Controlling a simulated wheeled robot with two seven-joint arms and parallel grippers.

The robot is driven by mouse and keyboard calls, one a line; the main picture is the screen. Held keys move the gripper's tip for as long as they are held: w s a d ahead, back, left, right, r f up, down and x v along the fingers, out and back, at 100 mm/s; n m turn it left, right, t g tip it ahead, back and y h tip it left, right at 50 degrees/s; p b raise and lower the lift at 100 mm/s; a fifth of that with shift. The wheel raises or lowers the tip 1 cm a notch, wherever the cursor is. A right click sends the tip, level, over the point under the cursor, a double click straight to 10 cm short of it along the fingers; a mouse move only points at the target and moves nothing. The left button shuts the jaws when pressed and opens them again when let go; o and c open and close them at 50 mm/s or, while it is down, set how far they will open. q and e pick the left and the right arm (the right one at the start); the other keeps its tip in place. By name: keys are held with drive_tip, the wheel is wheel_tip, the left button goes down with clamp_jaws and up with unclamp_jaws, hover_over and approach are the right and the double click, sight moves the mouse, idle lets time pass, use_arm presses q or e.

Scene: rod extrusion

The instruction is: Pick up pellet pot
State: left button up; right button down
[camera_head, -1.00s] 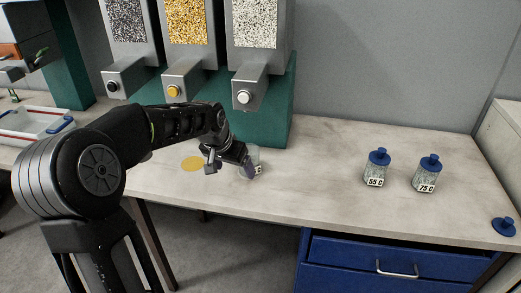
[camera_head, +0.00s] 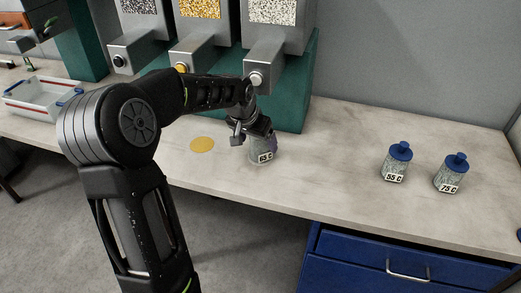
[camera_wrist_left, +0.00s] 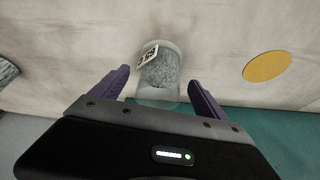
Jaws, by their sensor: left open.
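The clear pellet pot labelled 65 C (camera_head: 262,157) stands upright on the bench below the dispensers. It holds grey pellets and shows no blue lid. My left gripper (camera_head: 255,141) is open at its upper part, partly covering it in the head view. In the left wrist view, the pot (camera_wrist_left: 160,80) sits between and ahead of the two purple fingers (camera_wrist_left: 158,82), with gaps visible on both sides. The label faces up and left there. I cannot see my right gripper.
Two blue-lidded pots, 55 C (camera_head: 394,165) and 75 C (camera_head: 450,177), stand to the right. A yellow disc (camera_head: 202,145) lies left of the pot. Dispenser spouts (camera_head: 262,65) hang behind. A white tray (camera_head: 30,105) is far left. The bench between the pots is clear.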

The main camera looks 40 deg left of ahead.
sight(260, 147)
use_arm(q)
drive_tip(key=x, duration=0.5)
drive_tip(key=shift+w+a+p, duration=0.1)
drive_tip(key=shift+w+p, duration=0.1)
drive_tip(key=shift+p, duration=0.2)
idle(0.4)
clamp_jaws()
idle(0.8)
